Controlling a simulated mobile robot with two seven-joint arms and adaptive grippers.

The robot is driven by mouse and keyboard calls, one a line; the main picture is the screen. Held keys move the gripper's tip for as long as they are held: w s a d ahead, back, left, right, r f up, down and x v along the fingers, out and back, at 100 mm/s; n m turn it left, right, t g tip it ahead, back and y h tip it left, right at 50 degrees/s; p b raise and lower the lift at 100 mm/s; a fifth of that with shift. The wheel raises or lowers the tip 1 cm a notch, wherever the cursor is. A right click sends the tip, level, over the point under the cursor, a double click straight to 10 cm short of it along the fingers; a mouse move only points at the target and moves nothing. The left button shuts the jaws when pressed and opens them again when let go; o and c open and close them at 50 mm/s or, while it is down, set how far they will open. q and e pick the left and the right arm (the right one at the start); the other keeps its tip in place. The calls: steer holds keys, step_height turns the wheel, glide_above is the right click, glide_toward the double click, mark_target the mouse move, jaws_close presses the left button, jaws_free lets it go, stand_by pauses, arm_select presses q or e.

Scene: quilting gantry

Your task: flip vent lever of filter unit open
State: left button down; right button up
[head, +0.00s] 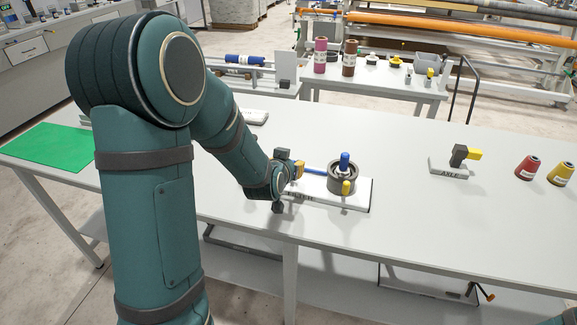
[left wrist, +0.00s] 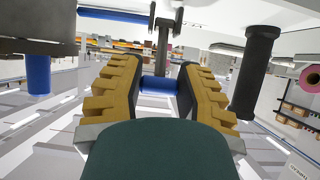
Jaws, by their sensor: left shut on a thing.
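The filter unit (head: 342,184) is a dark grey round housing on a white base plate (head: 362,196) near the table's front edge. A blue knob stands upright on top and a yellow knob is at its front. A blue lever (head: 314,171) sticks out to the left of the housing, roughly level. My left gripper (head: 297,168) is at the left of the unit, shut on this lever. In the left wrist view the blue bar (left wrist: 160,85) lies between the yellow ribbed fingers. The lever's gripped end is partly hidden by the fingers. My right gripper is not in view.
A green mat (head: 48,146) lies at the far left. The table between the filter unit and the axle block is clear.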

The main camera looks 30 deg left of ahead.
arm_select(q)
steer(key=shift+s+f, duration=0.1)
steer(key=shift+f, duration=0.05)
steer(key=c, duration=0.5)
jaws_free()
steer(key=shift+c, duration=0.2)
steer(key=shift+s+d+r, duration=0.1)
steer(key=shift+s+r, duration=0.25)
steer(key=shift+r, duration=0.05)
steer(key=v, duration=0.6)
steer(key=shift+s, duration=0.2)
